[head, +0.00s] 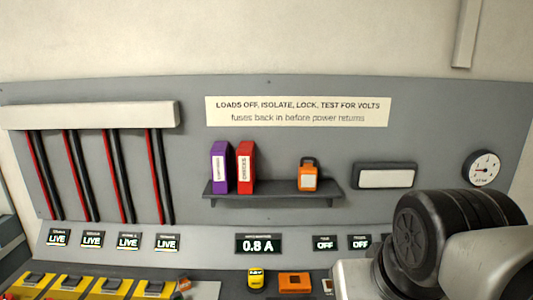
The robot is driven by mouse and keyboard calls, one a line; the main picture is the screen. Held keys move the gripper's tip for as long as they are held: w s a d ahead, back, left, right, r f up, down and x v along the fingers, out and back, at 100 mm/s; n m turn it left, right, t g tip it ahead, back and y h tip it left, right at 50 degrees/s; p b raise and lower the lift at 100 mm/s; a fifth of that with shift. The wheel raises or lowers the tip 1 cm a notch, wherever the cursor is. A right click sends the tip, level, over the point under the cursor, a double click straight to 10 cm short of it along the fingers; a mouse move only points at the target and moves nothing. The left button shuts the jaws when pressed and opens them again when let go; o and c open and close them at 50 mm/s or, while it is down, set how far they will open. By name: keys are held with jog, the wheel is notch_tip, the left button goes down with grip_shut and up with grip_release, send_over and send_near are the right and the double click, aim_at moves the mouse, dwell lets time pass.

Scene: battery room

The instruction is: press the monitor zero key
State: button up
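A monitor display (258,244) reading 0.8 A sits at the middle of the lower sloped panel, with small lettering above it too blurred to read surely. I cannot make out a zero key on or beside it; a key lower down may be outside the picture or behind my arm. My arm (455,245) fills the lower right corner and covers part of the panel there. My gripper is not in view, so its state and its distance from the monitor do not show.
LIVE displays (92,240) line the left; OFF displays (324,243) stand right. Below are yellow blocks (67,289), a yellow item (256,279) and an orange item (295,282).

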grip_shut()
dwell(1.1)
